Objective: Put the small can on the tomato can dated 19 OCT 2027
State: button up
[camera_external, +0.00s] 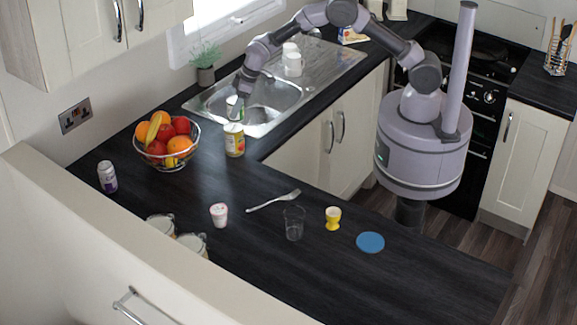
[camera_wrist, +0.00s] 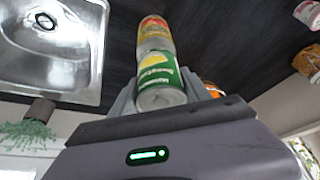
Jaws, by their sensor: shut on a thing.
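My gripper (camera_external: 238,97) is shut on a small can (camera_external: 235,110) with a green and pale label, held above the sink's front edge. The wrist view shows my gripper (camera_wrist: 160,92) with a finger on each side of the small can (camera_wrist: 158,75). A taller can (camera_external: 234,143) with a yellow and red label stands upright on the worktop just in front of the held can. The taller can (camera_wrist: 154,29) shows beyond the held can in the wrist view. No date is readable, and I cannot tell whether the cans touch.
A fruit bowl (camera_external: 194,155) stands left of the taller can. The sink (camera_external: 265,102) lies behind.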

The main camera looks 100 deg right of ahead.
jog(key=shift+x, duration=1.95)
jog(key=shift+s, duration=0.1)
jog(key=shift+f, duration=0.1)
jog(key=o, duration=1.6)
